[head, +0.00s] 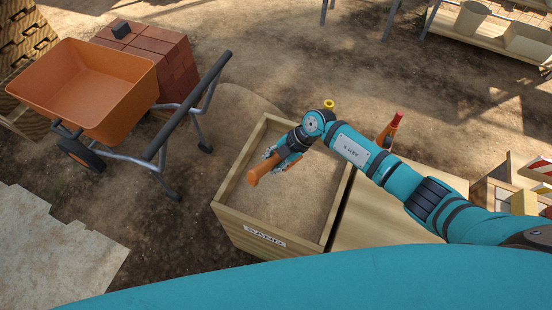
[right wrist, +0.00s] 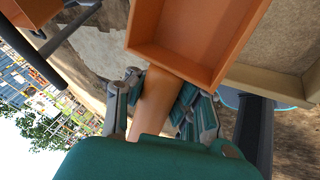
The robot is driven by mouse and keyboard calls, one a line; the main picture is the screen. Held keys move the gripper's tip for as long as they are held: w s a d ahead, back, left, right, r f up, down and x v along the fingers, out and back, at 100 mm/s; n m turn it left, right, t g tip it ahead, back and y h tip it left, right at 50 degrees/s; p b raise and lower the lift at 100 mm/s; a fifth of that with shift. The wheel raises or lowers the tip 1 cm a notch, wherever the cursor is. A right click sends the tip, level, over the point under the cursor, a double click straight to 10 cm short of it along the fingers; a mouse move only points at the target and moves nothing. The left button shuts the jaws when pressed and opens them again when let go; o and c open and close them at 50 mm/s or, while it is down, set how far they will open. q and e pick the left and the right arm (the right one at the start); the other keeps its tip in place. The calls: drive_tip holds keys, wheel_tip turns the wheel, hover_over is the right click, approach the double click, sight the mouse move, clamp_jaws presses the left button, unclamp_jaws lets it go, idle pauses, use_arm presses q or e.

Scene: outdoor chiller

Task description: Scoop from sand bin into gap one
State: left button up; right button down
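The sand bin (head: 236,220) is an open wooden box with a "SAND" label on its front, filled with pale brown sand (head: 300,205). My right gripper (head: 274,162) is above the bin's left part, shut around the handle of an orange scoop (head: 262,168). In the right wrist view, the scoop's square-walled pan (right wrist: 190,40) extends beyond the fingers and its visible inside looks empty. The scoop appears clear of the sand, but its exact height is hard to tell. My left gripper is out of view. I cannot identify gap one.
An orange wheelbarrow (head: 85,85) stands at the left, before a stack of red bricks (head: 165,50). A wooden surface (head: 385,215) adjoins the bin's right side, under my right arm. A bench (head: 490,30) stands at the upper right. Bare ground lies behind the bin.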

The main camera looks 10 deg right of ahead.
drive_tip(key=shift+s+d+f+m+t, duration=0.3)
drive_tip(key=shift+s+m+t, duration=0.2)
drive_tip(key=shift+m, duration=0.4)
drive_tip(key=shift+m+t, duration=0.4)
drive_tip(key=shift+m, duration=0.3)
drive_tip(key=f+b, duration=0.5)
drive_tip(key=f, duration=0.1)
drive_tip(key=f+b, duration=0.5)
drive_tip(key=f, duration=0.1)
drive_tip(key=f+b, duration=0.5)
drive_tip(key=f, duration=0.2)
drive_tip(key=shift+d+b, duration=0.3)
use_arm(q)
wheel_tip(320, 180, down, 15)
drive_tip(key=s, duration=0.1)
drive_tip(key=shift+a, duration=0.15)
use_arm(e)
drive_tip(key=shift+r, duration=0.1)
use_arm(q)
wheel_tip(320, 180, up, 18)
drive_tip(key=p, duration=1.8)
use_arm(e)
wheel_tip(320, 180, up, 16)
